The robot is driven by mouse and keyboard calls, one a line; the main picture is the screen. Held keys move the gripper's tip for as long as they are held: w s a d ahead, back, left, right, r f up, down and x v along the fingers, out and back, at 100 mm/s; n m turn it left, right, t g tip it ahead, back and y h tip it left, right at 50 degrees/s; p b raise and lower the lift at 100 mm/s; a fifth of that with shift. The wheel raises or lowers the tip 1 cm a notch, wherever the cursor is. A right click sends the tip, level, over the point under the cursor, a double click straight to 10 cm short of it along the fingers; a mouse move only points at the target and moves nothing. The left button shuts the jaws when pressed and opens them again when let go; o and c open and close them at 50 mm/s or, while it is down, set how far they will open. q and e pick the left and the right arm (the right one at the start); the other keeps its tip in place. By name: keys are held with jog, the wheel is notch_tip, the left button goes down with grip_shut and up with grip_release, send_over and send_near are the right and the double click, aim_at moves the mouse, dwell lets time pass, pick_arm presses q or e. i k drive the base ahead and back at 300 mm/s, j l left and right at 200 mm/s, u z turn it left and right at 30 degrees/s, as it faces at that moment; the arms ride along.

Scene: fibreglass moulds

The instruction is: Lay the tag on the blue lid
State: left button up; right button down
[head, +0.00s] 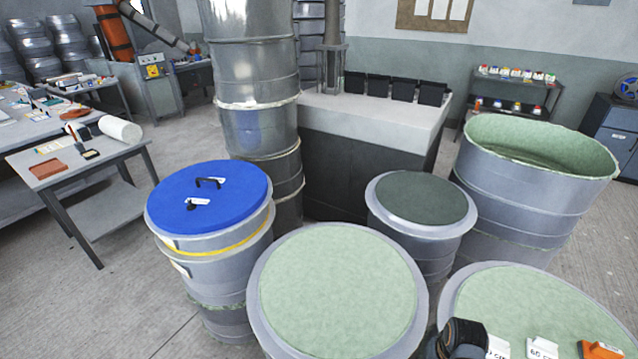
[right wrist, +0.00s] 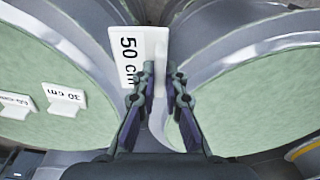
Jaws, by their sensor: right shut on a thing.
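The blue lid (head: 235,205) sits on a grey drum at the left of the head view, with a black handle and a small white and black piece on top. My right gripper (right wrist: 160,73) is shut on a white tag marked 50 cm (right wrist: 128,57). It holds the tag over the gap between two round green-topped moulds, well away from the lid. In the head view a dark part of my right arm (head: 462,338) shows at the bottom right; the held tag cannot be made out for certain there. My left gripper is not in view.
The front-right mould (head: 525,300) carries other white tags, one reading 60 cm (head: 541,348) and one reading 30 cm (right wrist: 64,98). An orange object (head: 600,350) is beside them. A green-topped mould (head: 335,290) stands between my right arm and the lid; a tall metal column (head: 255,80) rises behind.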

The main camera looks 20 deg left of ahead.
aim_at(241, 190)
jog(key=j, duration=0.55)
jog(key=i+j+u, duration=0.1)
jog(key=j, duration=1.05)
jog(key=i+j+u, duration=0.1)
jog(key=j, duration=0.45)
jog(key=i+j, duration=0.1)
jog(key=j, duration=0.5)
jog(key=i+j+u, duration=0.1)
jog(key=j, duration=0.45)
